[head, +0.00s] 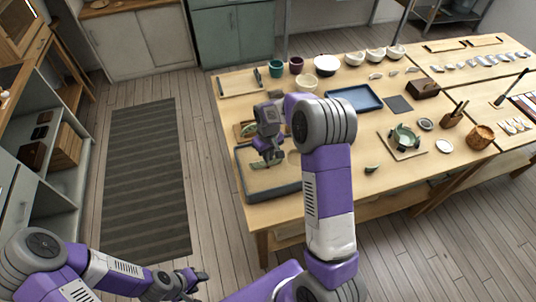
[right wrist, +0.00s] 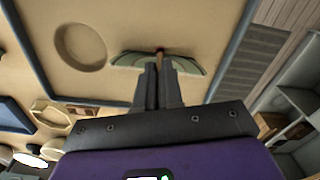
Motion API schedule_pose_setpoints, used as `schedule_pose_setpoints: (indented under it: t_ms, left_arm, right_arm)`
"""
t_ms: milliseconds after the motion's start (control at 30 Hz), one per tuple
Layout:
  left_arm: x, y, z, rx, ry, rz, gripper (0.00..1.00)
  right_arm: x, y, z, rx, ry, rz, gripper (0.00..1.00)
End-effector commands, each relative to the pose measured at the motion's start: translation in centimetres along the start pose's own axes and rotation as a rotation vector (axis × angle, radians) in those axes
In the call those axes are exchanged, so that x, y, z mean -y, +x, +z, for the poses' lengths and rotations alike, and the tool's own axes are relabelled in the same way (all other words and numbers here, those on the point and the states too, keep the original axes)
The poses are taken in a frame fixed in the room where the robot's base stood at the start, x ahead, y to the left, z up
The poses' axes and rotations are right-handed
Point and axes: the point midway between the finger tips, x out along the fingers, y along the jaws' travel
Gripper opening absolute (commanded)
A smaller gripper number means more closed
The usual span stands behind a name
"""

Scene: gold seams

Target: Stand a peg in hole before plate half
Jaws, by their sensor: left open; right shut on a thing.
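My right gripper (head: 272,160) is low over the sand-coloured bed of a grey-rimmed tray (head: 284,193) at the table's near left. In the right wrist view its fingers (right wrist: 160,65) are shut on a small brown peg (right wrist: 160,51), whose tip shows between the fingertips. A pale green plate half (right wrist: 130,59) is in the tray right at the peg, showing on both sides of the fingers. I cannot tell whether peg and plate half touch, and no peg hole is visible. My left gripper (head: 198,279) is open and empty, off the table at lower left.
The tray has a round hollow (right wrist: 80,46) beside the plate half. A blue tray (head: 354,98), a dark mat (head: 398,104), a wooden box (head: 424,88) and a green bowl on a board (head: 403,137) stand further right. Cups and bowls line the back. Bare tabletop lies right of the tray.

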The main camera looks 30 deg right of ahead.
Motion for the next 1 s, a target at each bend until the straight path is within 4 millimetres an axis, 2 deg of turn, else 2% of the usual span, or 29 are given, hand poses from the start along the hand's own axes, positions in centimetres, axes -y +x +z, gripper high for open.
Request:
schedule_pose_setpoints:
  t_ms: [1000]
  left_arm:
    - [0.16,0.43,-0.02,0.000,0.000,0.000,0.45]
  right_arm:
    - [0.00,0.72,0.01,0.000,0.000,0.000,0.00]
